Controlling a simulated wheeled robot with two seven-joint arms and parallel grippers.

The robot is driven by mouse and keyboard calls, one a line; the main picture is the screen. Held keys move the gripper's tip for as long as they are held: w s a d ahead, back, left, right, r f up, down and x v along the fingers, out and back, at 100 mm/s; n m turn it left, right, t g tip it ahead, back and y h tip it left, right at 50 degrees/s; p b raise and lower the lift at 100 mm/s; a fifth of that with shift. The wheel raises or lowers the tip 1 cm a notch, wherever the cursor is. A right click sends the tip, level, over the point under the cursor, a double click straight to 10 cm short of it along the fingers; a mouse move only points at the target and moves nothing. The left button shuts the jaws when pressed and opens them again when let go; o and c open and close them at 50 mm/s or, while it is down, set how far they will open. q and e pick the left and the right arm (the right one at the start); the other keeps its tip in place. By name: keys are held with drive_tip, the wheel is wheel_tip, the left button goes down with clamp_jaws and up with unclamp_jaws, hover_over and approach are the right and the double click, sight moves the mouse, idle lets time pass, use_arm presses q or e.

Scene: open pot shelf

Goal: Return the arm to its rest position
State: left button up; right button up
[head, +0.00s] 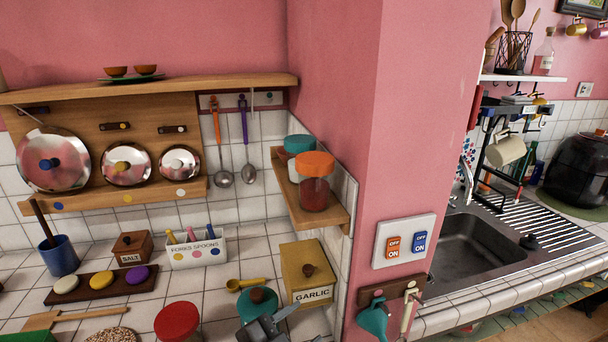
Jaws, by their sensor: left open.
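My left gripper (268,326) shows at the bottom edge of the head view, partly cut off by the frame. It is grey and open, with nothing seen between its fingers. It appears just in front of a teal jar (257,302) with a brown knob, and covers part of it. I cannot tell whether it touches the jar. My right gripper is out of view.
A yellow garlic box (305,272) stands right of the gripper, and a red-lidded jar (177,322) left of it. Pot lids (55,160) stand in the wooden rack. A pink wall corner (400,110) juts out on the right.

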use_arm(q)
drive_tip(key=s+a+f+n+g+y, duration=0.1)
drive_tip(key=s+a+f+n+y, duration=0.25)
drive_tip(key=a+f, duration=0.35)
drive_tip(key=s+a+f+n+g+y, duration=0.25)
drive_tip(key=a+f+n+y, duration=0.2)
drive_tip(key=a+f, duration=0.25)
drive_tip(key=s+a+f+n+g+y, duration=0.1)
drive_tip(key=s+a+f+n+g, duration=0.1)
drive_tip(key=s+a+f, duration=0.4)
drive_tip(key=s+a+f+n+g+y, duration=0.1)
drive_tip(key=s+a+f+n+g, duration=0.3)
drive_tip(key=s, duration=0.4)
wheel_tip(320, 180, down, 26)
drive_tip(key=s+m, duration=0.2)
drive_tip(key=s+a+f+g, duration=0.1)
drive_tip(key=s+a+f, duration=0.1)
drive_tip(key=s+f, duration=1.3)
drive_tip(key=shift+s+a, duration=0.25)
drive_tip(key=shift+s, duration=0.35)
